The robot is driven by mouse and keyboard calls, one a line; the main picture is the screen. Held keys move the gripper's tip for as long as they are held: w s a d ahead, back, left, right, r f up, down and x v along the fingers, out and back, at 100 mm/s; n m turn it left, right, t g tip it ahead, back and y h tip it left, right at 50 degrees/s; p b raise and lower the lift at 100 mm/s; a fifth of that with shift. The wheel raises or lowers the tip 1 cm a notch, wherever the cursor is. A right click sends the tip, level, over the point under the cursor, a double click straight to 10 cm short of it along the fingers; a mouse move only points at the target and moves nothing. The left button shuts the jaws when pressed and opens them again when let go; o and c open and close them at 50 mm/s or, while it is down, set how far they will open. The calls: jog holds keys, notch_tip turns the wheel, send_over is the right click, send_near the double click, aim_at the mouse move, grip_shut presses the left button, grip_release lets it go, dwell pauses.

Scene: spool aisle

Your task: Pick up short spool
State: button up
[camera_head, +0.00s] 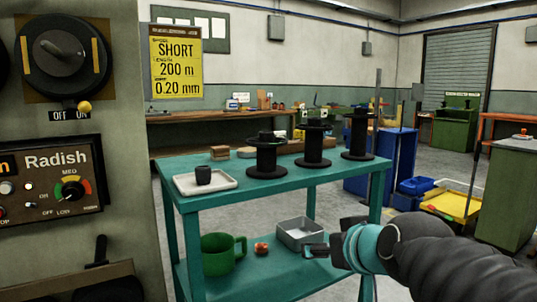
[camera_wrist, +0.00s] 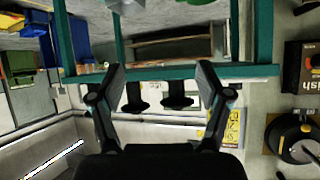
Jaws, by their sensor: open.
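Three black spools stand upright on the teal table (camera_head: 287,182) in the head view: a left one (camera_head: 266,158) that looks lowest, a middle one (camera_head: 314,146) and a right one (camera_head: 358,137). A yellow sign (camera_head: 176,67) reads "SHORT", 200 m, 0.20 mm. My gripper (camera_head: 317,251) is in front of the table, below its top, apart from the spools. In the wrist view, upside down, its fingers (camera_wrist: 160,73) are open and empty, with two black spools, one (camera_wrist: 135,98) and another (camera_wrist: 178,97), beyond them.
The lower shelf holds a green mug (camera_head: 219,254), a small red thing (camera_head: 261,248) and a grey box (camera_head: 297,229). A control panel stands at left.

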aim_at(262, 133)
jog(key=w+a+r+m+t+h+p, duration=0.1)
jog(key=w+a+r+t, duration=0.25)
jog(key=w+r, duration=0.45)
jog(key=w+a+r+m+t+h, duration=0.1)
jog(key=w+a+r+t, duration=0.35)
jog(key=r, duration=0.65)
jog(key=w+a+r+m+t+h+p, duration=0.15)
jog(key=w+a+r, duration=0.25)
jog(key=w+r, duration=0.45)
jog(key=w+a+f+m+g+h, duration=0.2)
jog(key=a+f+m+g+h, duration=0.4)
jog(key=a+f+g+h, duration=0.3)
jog(key=shift+t, duration=0.75)
jog(key=x, duration=0.8)
jog(key=f+x, duration=0.1)
jog(key=x, duration=0.4)
jog(key=shift+a+p, duration=0.25)
jog(key=shift+p, duration=0.1)
grip_shut()
